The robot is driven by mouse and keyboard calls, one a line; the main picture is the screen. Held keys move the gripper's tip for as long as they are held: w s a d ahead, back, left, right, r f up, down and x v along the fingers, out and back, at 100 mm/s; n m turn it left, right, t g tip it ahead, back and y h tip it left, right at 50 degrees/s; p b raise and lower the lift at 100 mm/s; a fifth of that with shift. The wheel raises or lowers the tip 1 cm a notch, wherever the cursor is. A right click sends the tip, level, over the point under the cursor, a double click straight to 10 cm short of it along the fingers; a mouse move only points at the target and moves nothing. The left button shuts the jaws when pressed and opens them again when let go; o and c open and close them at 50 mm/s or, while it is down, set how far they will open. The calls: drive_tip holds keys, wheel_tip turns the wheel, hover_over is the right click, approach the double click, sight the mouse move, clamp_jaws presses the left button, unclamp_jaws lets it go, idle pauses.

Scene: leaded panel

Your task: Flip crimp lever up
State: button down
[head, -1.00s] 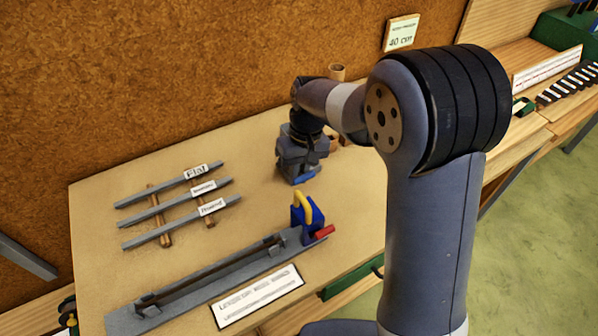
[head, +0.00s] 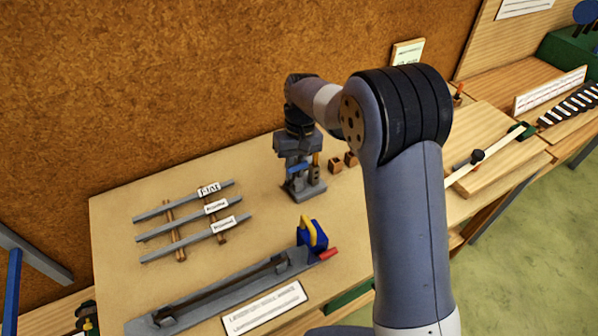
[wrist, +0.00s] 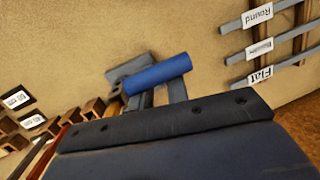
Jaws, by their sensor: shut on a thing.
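The crimp tool (head: 304,190) is a small grey stand near the back of the table, below my gripper in the head view. Its blue lever handle (head: 297,168) sits at the upper part of the stand. In the wrist view the blue handle (wrist: 158,75) is a blue cylinder just ahead of my gripper's dark body. My gripper (head: 296,162) is shut on this handle from above; the exact finger contact is partly hidden. The lever's pivot is hard to make out.
Grey strips on a wooden rack (head: 190,222) lie left, labelled Flat and others. A long grey jig (head: 215,292) with a blue block and yellow lever (head: 309,230) lies in front. Small wooden blocks (head: 342,163) stand right of the tool. A brown wall is behind.

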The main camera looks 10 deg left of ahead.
drive_tip(key=shift+w+a+r, duration=0.15)
drive_tip(key=shift+w+a, duration=0.2)
drive_tip(key=shift+a, duration=0.1)
idle(1.1)
drive_tip(key=c, duration=1.5)
unclamp_jaws()
drive_tip(key=shift+s+a, duration=0.1)
drive_tip(key=shift+a, duration=0.05)
drive_tip(key=shift+o, duration=0.2)
drive_tip(key=b+v, duration=0.1)
drive_tip(key=v, duration=0.9)
drive_tip(key=shift+r, duration=0.25)
